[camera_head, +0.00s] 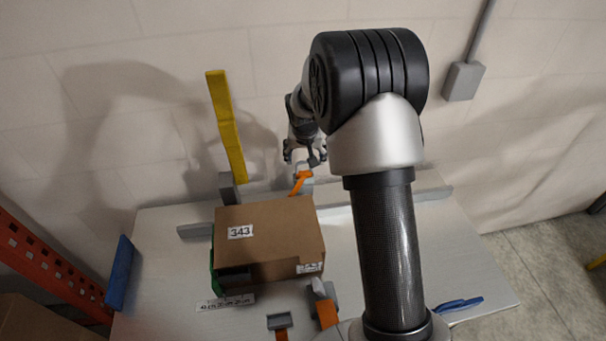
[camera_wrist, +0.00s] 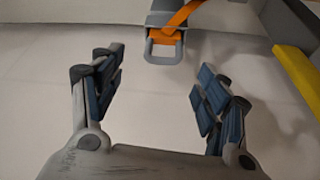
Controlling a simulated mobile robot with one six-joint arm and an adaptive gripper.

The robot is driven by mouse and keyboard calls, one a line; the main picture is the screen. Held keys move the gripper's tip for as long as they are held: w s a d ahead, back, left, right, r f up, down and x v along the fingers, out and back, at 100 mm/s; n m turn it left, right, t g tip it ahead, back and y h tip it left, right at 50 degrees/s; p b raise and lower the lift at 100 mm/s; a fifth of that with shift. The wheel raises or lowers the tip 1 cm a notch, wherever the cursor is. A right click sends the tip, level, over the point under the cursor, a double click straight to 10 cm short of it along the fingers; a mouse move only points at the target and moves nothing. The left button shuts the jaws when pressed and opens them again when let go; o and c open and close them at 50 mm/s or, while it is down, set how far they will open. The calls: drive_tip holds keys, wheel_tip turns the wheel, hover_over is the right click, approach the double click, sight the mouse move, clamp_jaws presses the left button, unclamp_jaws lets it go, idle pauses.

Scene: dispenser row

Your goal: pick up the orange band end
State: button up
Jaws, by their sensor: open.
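The orange band end (camera_head: 299,183) hangs at a small grey holder (camera_head: 304,169) near the back edge of the table, just below my gripper in the head view. In the wrist view the orange band (camera_wrist: 182,16) runs diagonally into the grey holder (camera_wrist: 165,48), which has a squared loop at its near end. My gripper (camera_wrist: 162,86) is open and empty, its two fingers spread apart with the holder ahead, between and beyond the fingertips. My gripper also shows small in the head view (camera_head: 304,153), partly hidden by my arm.
A cardboard box (camera_head: 275,237) labelled 343 stands on the white table (camera_head: 165,262), in front of the band. A tall yellow strip (camera_head: 226,125) rises to the left and shows at right in the wrist view (camera_wrist: 297,72). A blue item (camera_head: 458,304) lies front right.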

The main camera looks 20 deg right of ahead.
sight(304, 163)
drive_tip(key=x, duration=0.4)
drive_tip(key=b+x, duration=0.1)
drive_tip(key=x, duration=0.4)
drive_tip(key=shift+w+a+r, duration=0.1)
drive_tip(key=shift+w, duration=0.1)
drive_tip(key=c, duration=1.1)
